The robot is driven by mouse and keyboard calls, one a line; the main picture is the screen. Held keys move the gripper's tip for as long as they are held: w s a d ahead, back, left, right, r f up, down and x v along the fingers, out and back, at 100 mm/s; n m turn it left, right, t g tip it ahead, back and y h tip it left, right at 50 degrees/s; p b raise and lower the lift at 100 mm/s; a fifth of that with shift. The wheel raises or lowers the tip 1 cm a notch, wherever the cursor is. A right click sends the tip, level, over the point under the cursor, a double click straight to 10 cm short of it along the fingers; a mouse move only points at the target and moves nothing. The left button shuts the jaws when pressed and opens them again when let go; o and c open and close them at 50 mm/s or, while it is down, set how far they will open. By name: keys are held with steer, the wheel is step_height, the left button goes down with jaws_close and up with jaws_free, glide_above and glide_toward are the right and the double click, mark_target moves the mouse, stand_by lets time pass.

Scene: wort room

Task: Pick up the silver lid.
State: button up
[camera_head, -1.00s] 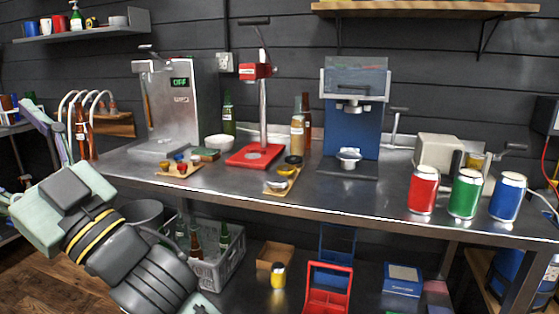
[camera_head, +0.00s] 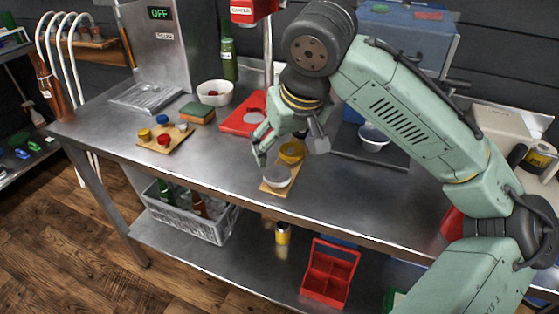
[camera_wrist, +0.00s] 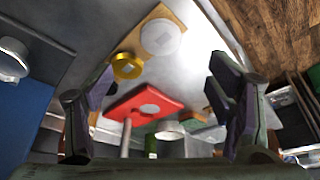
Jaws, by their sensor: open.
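The silver lid (camera_head: 277,177) is a pale round disc lying on a small wooden board (camera_head: 268,189) near the table's front edge. In the wrist view the silver lid (camera_wrist: 161,37) is at the top centre, on the board (camera_wrist: 178,17). A yellow-gold lid (camera_head: 291,152) lies just behind it and also shows in the wrist view (camera_wrist: 127,66). My gripper (camera_head: 288,151) is open and empty, pointing down above the board. Its fingers are spread to either side of the yellow lid in the head view. The silver lid lies a little in front of them, untouched.
A red stand base (camera_head: 240,122) is behind and left of the board. A second board (camera_head: 165,143) with small coloured caps, a sponge (camera_head: 197,112) and a white bowl (camera_head: 215,92) stand further left. A white cup (camera_head: 373,138) is to the right. The table's front left is clear.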

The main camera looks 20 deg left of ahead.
glide_above(278, 174)
steer(key=s+d, duration=0.2)
steer(key=f, duration=0.4)
steer(key=shift+a+f, duration=0.25)
steer(key=shift+f, duration=0.05)
steer(key=b+x, duration=0.2)
steer(key=x, duration=0.2)
steer(key=shift+w+f+b, duration=0.1)
steer(key=shift+f+b, duration=0.15)
steer(key=shift+b, duration=0.05)
steer(key=shift+c, duration=0.6)
steer(key=c, duration=0.6)
